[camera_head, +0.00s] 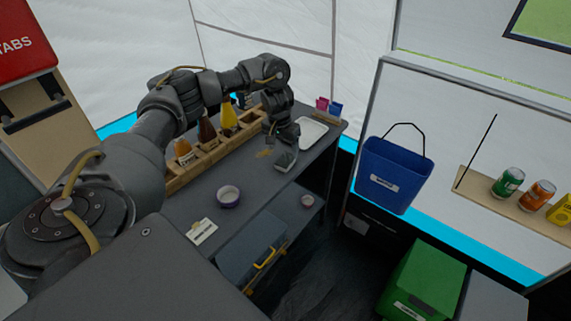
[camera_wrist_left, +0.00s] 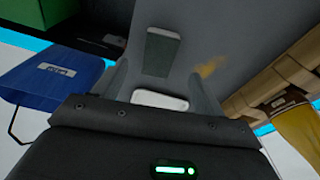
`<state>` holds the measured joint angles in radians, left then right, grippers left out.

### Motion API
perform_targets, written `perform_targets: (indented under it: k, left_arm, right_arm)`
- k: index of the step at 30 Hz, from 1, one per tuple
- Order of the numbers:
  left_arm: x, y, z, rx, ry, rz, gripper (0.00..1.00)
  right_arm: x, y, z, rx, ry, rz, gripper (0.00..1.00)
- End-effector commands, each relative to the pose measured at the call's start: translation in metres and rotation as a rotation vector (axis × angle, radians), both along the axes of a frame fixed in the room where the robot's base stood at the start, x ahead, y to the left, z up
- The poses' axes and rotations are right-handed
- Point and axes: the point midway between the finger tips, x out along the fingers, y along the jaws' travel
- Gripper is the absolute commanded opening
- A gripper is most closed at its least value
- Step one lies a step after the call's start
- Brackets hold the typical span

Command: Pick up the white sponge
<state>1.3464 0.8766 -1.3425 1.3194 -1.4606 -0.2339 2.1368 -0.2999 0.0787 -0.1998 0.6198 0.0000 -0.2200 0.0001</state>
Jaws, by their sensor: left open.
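My left gripper (camera_wrist_left: 157,82) is open, with one finger on each side of the picture and the block just beyond the fingertips, not held. In the head view my left gripper (camera_head: 286,152) points down over the counter's right part, just short of a white tray (camera_head: 311,133). My right gripper is not in view.
A wooden rack with sauce bottles (camera_head: 229,118) stands along the back left. A small bowl (camera_head: 228,196) is on the counter (camera_head: 185,207). Yellow crumbs (camera_head: 263,153) lie left of the gripper. A blue bin (camera_head: 394,173) hangs to the right, beyond the counter edge.

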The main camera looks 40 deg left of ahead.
Motion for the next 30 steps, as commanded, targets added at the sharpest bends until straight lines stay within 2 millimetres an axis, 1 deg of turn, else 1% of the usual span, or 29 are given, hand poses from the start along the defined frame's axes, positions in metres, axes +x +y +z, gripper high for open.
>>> perform_targets:
  k: [1,6,8,12,16,20,23,26,27,30]
  left_arm:
    - [0.0,0.0,-0.005,-0.001,0.001,-0.001,0.71]
    - [0.001,0.0,-0.007,-0.001,-0.001,-0.001,0.71]
    - [0.002,0.0,-0.012,0.0,0.0,0.0,0.71]
    - [0.007,0.0,-0.035,-0.002,0.003,0.002,0.71]
    - [0.01,0.001,-0.052,-0.001,0.002,0.0,0.71]
    - [0.012,0.001,-0.057,-0.001,0.0,0.0,0.71]
    - [0.012,0.002,-0.057,0.0,0.0,-0.001,0.71]
    - [0.012,0.001,-0.057,0.0,0.0,-0.002,0.71]
    - [0.012,0.001,-0.057,0.0,0.0,-0.001,0.7]
    - [0.012,0.001,-0.057,0.0,0.0,-0.001,0.56]
  right_arm:
    - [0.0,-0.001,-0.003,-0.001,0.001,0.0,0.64]
    - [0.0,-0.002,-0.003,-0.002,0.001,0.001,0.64]
    - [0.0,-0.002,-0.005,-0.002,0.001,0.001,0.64]
    - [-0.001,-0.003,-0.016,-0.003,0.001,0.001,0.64]
    - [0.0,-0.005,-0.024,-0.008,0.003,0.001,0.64]
    - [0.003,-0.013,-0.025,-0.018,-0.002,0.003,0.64]
    - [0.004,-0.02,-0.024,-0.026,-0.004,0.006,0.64]
    - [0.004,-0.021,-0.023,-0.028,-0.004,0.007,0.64]
    - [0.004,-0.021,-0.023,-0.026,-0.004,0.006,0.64]
    - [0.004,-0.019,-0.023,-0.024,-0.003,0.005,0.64]
